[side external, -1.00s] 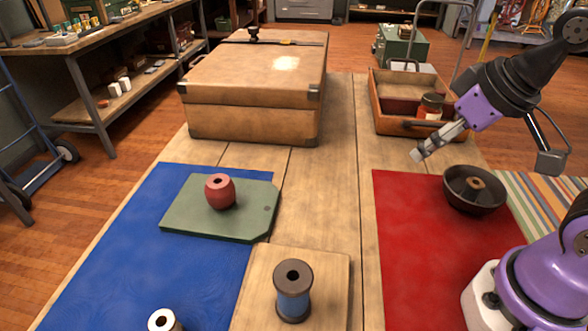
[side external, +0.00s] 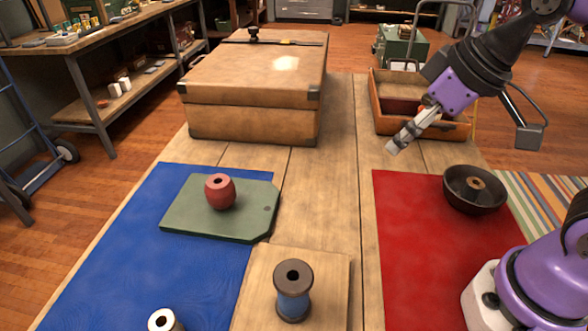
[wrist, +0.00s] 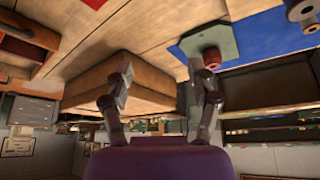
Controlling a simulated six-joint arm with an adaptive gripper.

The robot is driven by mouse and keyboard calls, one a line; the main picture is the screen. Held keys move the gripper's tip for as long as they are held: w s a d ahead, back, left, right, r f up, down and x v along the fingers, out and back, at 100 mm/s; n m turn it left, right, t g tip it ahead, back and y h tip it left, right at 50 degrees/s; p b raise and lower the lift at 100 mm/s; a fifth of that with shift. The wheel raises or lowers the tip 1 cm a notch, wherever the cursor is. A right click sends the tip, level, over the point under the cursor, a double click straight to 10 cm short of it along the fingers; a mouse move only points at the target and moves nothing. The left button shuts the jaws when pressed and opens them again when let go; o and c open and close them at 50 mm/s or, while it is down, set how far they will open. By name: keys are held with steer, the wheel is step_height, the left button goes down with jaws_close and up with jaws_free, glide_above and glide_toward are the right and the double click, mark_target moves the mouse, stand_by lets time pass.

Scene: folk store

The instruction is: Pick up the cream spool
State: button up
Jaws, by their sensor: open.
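A pale, cream-white spool (side external: 163,320) with a dark hole in its top stands on the blue mat at the bottom edge of the side view, which cuts off its lower part. My gripper (side external: 398,146) is high over the right part of the table, far behind and to the right of this spool. In the wrist view its two fingers (wrist: 158,78) are spread apart with nothing between them. I cannot surely pick out the cream spool in the wrist view.
A red spool (side external: 220,192) sits on a green board (side external: 188,219). A blue spool (side external: 293,291) stands on a wooden board (side external: 257,270). A large case (side external: 255,85) fills the back; a dark bowl (side external: 462,201) is on the red mat (side external: 405,235). An orange-brown tray (side external: 387,124) is behind my gripper.

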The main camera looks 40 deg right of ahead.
steer(key=w+a+r+n+g+y, duration=0.1)
steer(key=w+a+n+y, duration=0.1)
steer(key=w+a+n, duration=0.45)
steer(key=n+g+y, duration=0.1)
steer(key=n+g, duration=0.4)
steer(key=n, duration=0.6)
glide_toward(167, 326)
steer(key=shift+n, duration=0.25)
steer(key=x, duration=0.5)
steer(key=shift+w+f, duration=0.2)
steer(key=shift+f, duration=0.1)
steer(key=shift+y, duration=0.3)
steer(key=x, duration=0.5)
steer(key=shift+w+f, duration=0.1)
steer(key=shift+f, duration=0.3)
steer(key=c, duration=0.8)
